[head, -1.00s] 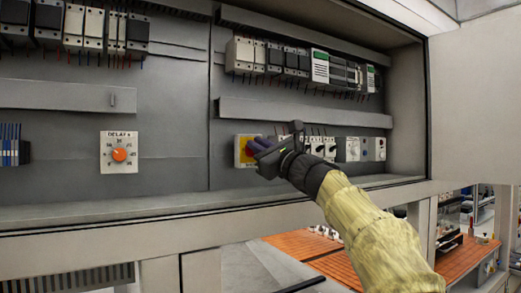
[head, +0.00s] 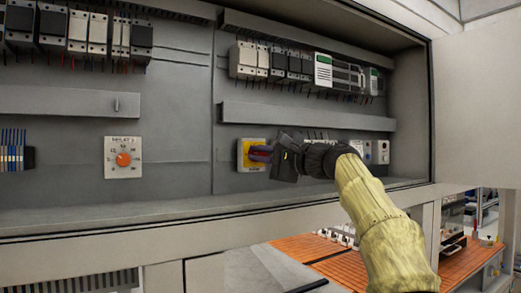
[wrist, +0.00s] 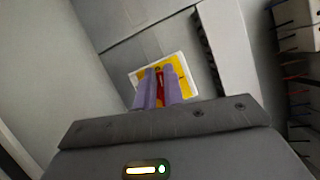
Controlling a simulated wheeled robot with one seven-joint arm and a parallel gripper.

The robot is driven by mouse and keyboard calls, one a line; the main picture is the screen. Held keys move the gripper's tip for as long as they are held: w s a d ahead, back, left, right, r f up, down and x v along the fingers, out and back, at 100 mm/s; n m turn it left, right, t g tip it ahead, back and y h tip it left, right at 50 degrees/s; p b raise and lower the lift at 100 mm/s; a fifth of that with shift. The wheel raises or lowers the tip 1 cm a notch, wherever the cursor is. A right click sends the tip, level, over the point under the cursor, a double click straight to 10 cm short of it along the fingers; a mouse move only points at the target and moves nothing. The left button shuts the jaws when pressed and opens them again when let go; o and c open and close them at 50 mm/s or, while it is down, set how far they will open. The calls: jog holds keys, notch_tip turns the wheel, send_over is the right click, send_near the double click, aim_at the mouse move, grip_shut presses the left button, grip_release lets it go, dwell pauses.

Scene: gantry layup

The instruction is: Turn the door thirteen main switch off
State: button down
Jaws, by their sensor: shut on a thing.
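The main switch (head: 245,148) is a yellow plate on a pale base, mounted low on the cabinet's back panel. In the wrist view its yellow plate (wrist: 182,77) shows around my fingers, with a red handle (wrist: 160,85) between them. My gripper (head: 262,153) reaches in from the right, its purple fingers at the switch. In the wrist view my gripper (wrist: 158,88) is shut on the red handle. The fingers hide part of the handle, and I cannot read its position or any label.
An orange dial on a white plate (head: 123,158) is to the left. Small white units (head: 382,151) sit right of the switch, partly behind my arm. A grey duct (head: 300,118) runs above it, and the cabinet's lower ledge (head: 110,213) lies below.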

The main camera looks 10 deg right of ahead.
jog(key=shift+f+n+g+h+p, duration=0.2)
jog(key=shift+n+g+h+p, duration=0.15)
jog(key=shift+n, duration=0.75)
jog(key=c, duration=1.5)
grip_release()
jog(key=shift+w, duration=0.2)
jog(key=shift+s, duration=0.1)
jog(key=b+v, duration=0.5)
jog(key=v, duration=1.2)
jog(key=shift+d+b, duration=0.25)
jog(key=shift+b, duration=0.15)
